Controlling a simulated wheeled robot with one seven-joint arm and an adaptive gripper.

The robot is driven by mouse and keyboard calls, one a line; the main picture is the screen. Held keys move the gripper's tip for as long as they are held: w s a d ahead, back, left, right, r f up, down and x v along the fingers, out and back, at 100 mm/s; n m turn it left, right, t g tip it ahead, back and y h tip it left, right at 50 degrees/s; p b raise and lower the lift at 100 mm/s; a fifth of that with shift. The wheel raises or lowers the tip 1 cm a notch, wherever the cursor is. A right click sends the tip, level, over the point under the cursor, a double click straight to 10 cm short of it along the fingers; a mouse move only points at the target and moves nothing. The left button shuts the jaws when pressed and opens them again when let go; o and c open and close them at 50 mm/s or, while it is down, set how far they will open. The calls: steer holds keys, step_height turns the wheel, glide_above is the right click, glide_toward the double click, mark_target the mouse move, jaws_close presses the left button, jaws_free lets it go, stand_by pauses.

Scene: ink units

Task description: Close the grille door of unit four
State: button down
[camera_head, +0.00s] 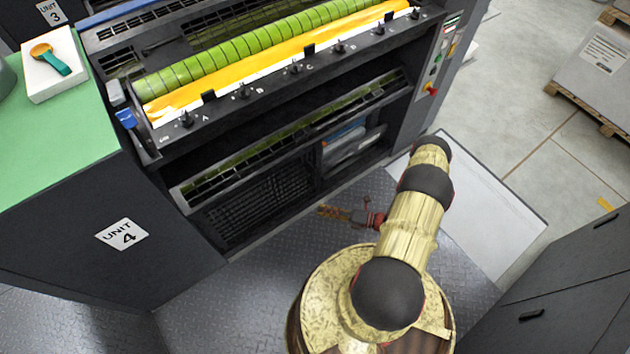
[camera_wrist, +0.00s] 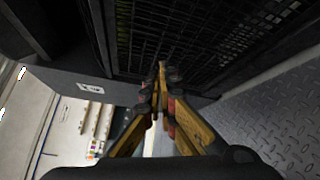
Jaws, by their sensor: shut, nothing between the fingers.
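Unit four is the dark press marked by a "UNIT 4" sign (camera_head: 122,234). Low in its front is a dark grille (camera_head: 255,203), with a slatted, green-tinted strip (camera_head: 290,140) along its upper side. Whether the grille stands ajar is hard to tell from above. To its right a dark opening shows blue and grey items (camera_head: 347,140). My gripper (camera_head: 328,211) is low in front of the unit, shut and empty, pointing left. In the wrist view, dark mesh (camera_wrist: 205,35) fills the top, and my shut fingertips (camera_wrist: 160,78) are close to its lower edge; contact cannot be told.
A green-topped cabinet side (camera_head: 60,140) stands at the left. A yellow-and-green roller (camera_head: 260,50) spans the top of the unit. Tread plate (camera_head: 215,300) covers the floor in front. Dark drawers (camera_head: 570,290) stand at the lower right, and a pallet (camera_head: 590,110) at the upper right.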

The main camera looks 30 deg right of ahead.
steer(key=w+d+r+m+t+h, duration=0.1)
steer(key=w+d+m+t, duration=0.15)
steer(key=d, duration=0.25)
steer(key=r+m+b, duration=0.1)
steer(key=m+b, duration=0.2)
steer(key=b, duration=0.1)
glide_above(314, 180)
steer(key=s+a, duration=0.2)
steer(key=s, duration=0.1)
steer(key=shift+w+d+r+n+g, duration=0.1)
steer(key=shift+w+d+n+g, duration=0.1)
steer(key=shift+n+g, duration=0.05)
